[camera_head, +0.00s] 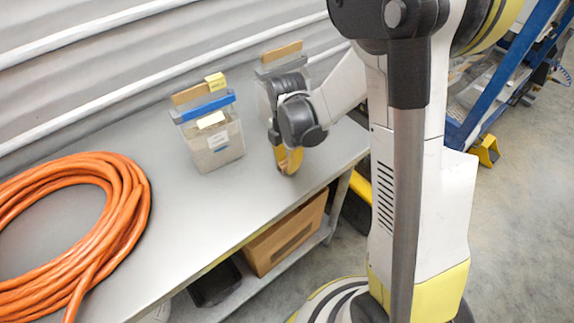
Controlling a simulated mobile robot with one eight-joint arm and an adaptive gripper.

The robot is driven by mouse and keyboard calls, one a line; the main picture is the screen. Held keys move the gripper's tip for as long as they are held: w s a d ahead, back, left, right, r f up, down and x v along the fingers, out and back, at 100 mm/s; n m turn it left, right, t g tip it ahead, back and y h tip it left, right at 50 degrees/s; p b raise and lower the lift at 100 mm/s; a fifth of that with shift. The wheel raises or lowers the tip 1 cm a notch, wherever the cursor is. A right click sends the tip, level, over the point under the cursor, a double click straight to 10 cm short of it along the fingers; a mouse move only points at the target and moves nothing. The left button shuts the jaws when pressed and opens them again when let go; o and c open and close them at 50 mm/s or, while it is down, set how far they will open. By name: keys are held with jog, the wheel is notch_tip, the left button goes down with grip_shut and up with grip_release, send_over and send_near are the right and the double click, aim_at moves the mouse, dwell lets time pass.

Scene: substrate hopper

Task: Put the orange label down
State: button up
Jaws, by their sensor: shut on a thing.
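My gripper (281,148) is low over the bench, in front of the right-hand clear container (262,88). Its jaws are shut on the orange label (291,161), which shows as a small yellow-orange piece at the tip. The wrist hides part of the jaws and of the label. The label's lower end is close to the bench top (190,215); I cannot tell whether it touches.
A clear container with a blue band (207,101) and pale contents stands left of my gripper. A coiled orange hose (135,205) covers the bench's left side. A cardboard box (285,235) sits on the shelf below. Bench surface is free between hose and gripper.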

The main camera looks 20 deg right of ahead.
aim_at(287, 162)
jog(key=shift+r, duration=0.1)
jog(key=o, duration=0.7)
jog(key=shift+f, duration=0.2)
notch_tip(287, 162, up, 12)
jog(key=p, duration=0.4)
jog(key=s+r+m+t, duration=0.7)
jog(key=s+r+m, duration=0.4)
jog(key=m, duration=1)
jog(key=shift+s+a+r+m, duration=0.3)
jog(key=shift+s+a+r, duration=0.1)
jog(key=shift+s, duration=0.65)
